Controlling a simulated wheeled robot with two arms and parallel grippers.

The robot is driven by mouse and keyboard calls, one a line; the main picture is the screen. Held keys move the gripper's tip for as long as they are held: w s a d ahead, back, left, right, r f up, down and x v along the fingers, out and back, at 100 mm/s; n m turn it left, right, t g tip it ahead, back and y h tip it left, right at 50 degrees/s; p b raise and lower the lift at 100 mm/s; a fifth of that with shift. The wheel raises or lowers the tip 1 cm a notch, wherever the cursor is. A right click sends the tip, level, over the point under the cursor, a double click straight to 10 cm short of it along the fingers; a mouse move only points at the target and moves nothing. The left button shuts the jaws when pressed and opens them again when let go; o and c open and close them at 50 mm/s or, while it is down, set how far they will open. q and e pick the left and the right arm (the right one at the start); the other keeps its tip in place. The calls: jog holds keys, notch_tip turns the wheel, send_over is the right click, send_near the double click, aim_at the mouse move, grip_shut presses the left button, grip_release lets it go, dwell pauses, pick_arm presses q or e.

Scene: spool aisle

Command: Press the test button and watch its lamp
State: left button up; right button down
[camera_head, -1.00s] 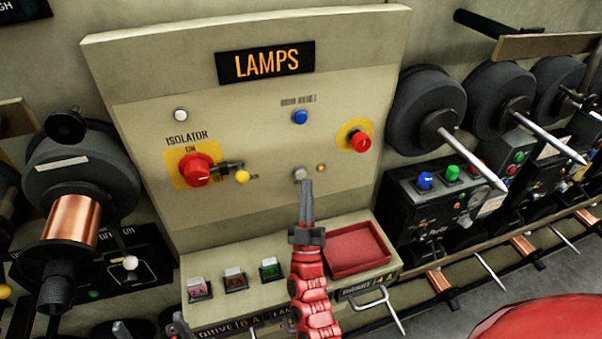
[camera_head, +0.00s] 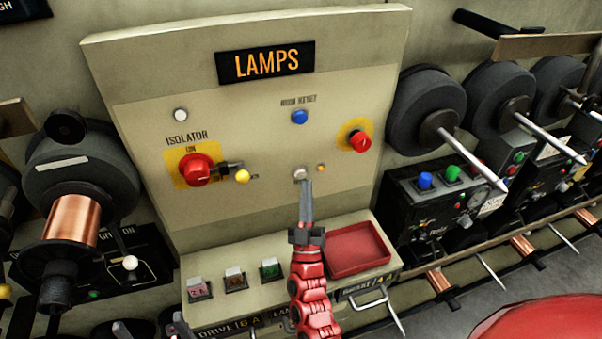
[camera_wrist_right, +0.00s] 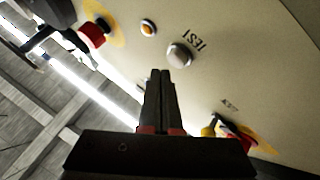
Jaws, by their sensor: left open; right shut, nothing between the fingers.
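The test button (camera_head: 299,174) is a round pale grey button low on the LAMPS panel (camera_head: 240,200). In the right wrist view the button (camera_wrist_right: 179,55) is beside its TEST label. A small amber lamp (camera_head: 321,168) is just right of it; the lamp (camera_wrist_right: 148,28) also shows in the wrist view, and I cannot tell surely whether it is lit. My right gripper (camera_head: 306,184) is shut and empty, its tips just below the button. A small gap to the button shows in the wrist view. My left gripper (camera_head: 150,326) is open, only its tips showing at the bottom edge.
A red isolator knob (camera_head: 196,170) with a yellow-tipped lever (camera_head: 242,177) is left of the button. A red button (camera_head: 361,141) on yellow is upper right, a blue button (camera_head: 300,117) above. A red tray (camera_head: 358,250) and several square switches (camera_head: 235,283) lie on the ledge below.

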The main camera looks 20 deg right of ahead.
jog(key=shift+w, duration=0.1)
jog(key=shift+w, duration=0.35)
jog(key=shift+w+b, duration=0.45)
dwell(0.5)
jog(key=shift+s, duration=0.95)
jog(key=shift+s, duration=0.1)
jog(key=s+p, duration=0.1)
jog(key=s, duration=0.4)
jog(key=shift+s+d, duration=0.1)
jog(key=shift+s, duration=0.3)
dwell(0.3)
